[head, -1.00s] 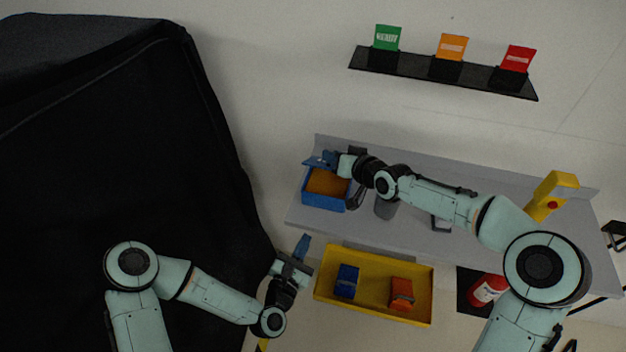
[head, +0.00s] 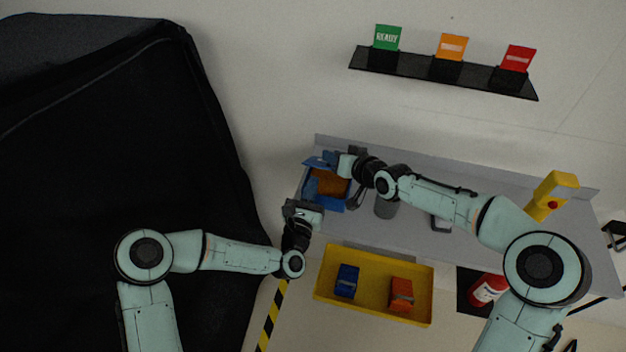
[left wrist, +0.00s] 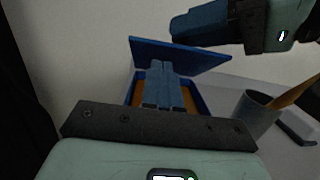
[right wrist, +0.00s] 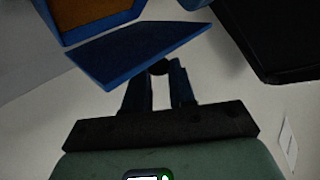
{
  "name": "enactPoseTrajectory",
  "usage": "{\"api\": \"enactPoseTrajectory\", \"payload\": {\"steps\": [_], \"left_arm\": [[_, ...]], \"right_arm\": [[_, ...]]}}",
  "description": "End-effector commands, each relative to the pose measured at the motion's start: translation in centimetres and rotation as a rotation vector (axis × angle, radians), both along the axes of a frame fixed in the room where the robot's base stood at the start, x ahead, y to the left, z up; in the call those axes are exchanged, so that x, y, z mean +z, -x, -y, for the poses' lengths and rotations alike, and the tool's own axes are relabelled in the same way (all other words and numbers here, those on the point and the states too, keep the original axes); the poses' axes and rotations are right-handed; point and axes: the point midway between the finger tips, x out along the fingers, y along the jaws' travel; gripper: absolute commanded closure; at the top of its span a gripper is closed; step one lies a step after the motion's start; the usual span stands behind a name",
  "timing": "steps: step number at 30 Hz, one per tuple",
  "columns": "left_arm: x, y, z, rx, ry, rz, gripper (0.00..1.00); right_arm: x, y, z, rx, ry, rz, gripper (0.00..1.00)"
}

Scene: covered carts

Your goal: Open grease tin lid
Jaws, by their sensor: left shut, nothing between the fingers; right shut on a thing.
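The grease tin (head: 337,206) is a blue box with orange-brown grease inside, at the shelf's left end. Its blue lid (right wrist: 140,48) stands raised and tilted; the lid also shows in the left wrist view (left wrist: 205,58). My right gripper (head: 333,160) is shut on a small black knob (right wrist: 160,67) at the lid's edge. My left gripper (left wrist: 162,68) is shut and empty, its blue fingers reaching over the tin's opening below the raised lid. In the left wrist view these fingers hide part of the grease. I cannot tell whether they touch the lid or tin.
A grey cup (head: 385,207) stands right of the tin, under my right arm. A yellow tray (head: 373,307) below holds a blue and an orange item. A yellow device (head: 553,195) stands at the shelf's right. A black-covered shape (head: 120,150) fills the left.

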Motion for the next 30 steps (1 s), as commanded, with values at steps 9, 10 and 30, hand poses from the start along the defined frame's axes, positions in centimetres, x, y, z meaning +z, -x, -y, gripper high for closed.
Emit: {"api": "enactPoseTrajectory", "payload": {"steps": [9,10,30], "left_arm": [[1.5,-1.0,0.3,-0.001,-0.002,-0.002,1.0],[1.5,-1.0,0.3,-0.001,-0.002,-0.002,1.0],[3.2,-2.0,0.5,0.005,0.001,0.005,1.0]], "right_arm": [[0.1,0.0,0.0,-0.002,-0.001,0.003,1.0],[0.1,0.0,0.0,-0.002,-0.001,0.003,1.0],[-0.1,0.2,-0.2,0.005,0.002,-0.005,0.72]]}}
